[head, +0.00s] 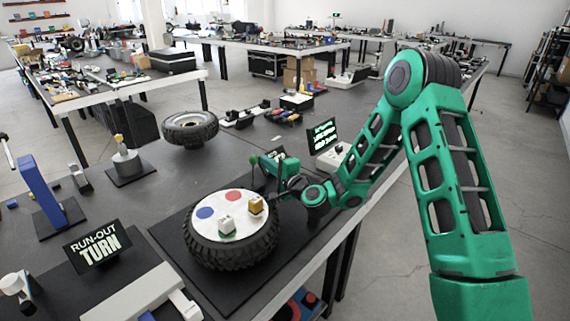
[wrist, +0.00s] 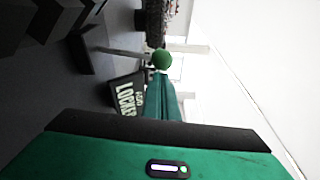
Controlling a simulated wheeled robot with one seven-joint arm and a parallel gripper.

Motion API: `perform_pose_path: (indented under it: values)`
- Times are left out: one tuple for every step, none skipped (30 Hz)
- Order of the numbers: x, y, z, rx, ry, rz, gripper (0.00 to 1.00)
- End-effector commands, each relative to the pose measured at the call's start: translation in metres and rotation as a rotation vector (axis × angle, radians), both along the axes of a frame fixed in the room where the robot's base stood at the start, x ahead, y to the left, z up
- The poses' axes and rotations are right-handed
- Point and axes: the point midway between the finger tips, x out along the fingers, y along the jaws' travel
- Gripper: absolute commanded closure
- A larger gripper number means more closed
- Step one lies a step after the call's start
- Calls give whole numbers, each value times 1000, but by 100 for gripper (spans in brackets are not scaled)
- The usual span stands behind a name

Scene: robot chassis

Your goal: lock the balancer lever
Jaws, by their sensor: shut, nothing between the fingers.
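The balancer lever is a thin grey rod (wrist: 118,51) with a round green knob (wrist: 162,60) at its end, in the wrist view. The knob also shows as a small green ball in the head view (head: 253,160). My gripper (wrist: 161,76) is shut and empty, its tips close to the knob; whether they touch it I cannot tell. In the head view my gripper (head: 262,162) is behind the tyre on the balancer (head: 232,252). A dark sign (wrist: 126,95) beside the fingers carries the word "LOCKED"; its smaller line is unclear.
Another tyre (head: 190,128) lies further back. A lit text sign (head: 323,136) stands behind my forearm. A "RUN-OUT TURN" sign (head: 97,246) and a blue post (head: 38,188) stand left.

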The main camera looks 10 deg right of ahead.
Motion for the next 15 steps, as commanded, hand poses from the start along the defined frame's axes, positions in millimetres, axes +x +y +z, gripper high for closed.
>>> perform_pose_path:
  values:
    - [-2, 4, 1, 0, 1, 3, 100]
    - [-3, 5, 1, 0, 1, 3, 100]
    - [-4, 7, 2, 0, 1, 3, 100]
    - [-5, 8, 2, 1, 0, 3, 100]
    - [-6, 9, 3, 2, 1, 3, 100]
    - [-7, 11, 3, 2, 1, 3, 100]
    - [-7, 11, 3, 2, 1, 3, 100]
    - [-8, 12, 3, 1, 0, 3, 100]
    - [-8, 13, 4, 1, 0, 3, 100]
    - [-9, 14, 4, 1, 0, 3, 100]
    - [-9, 14, 4, 1, 1, 4, 100]
    - [-10, 15, 4, 1, 1, 4, 100]
    - [-10, 15, 4, 1, 1, 4, 100]
    - [-10, 16, 4, 1, 1, 4, 100]
    - [-10, 16, 4, 1, 1, 4, 100]
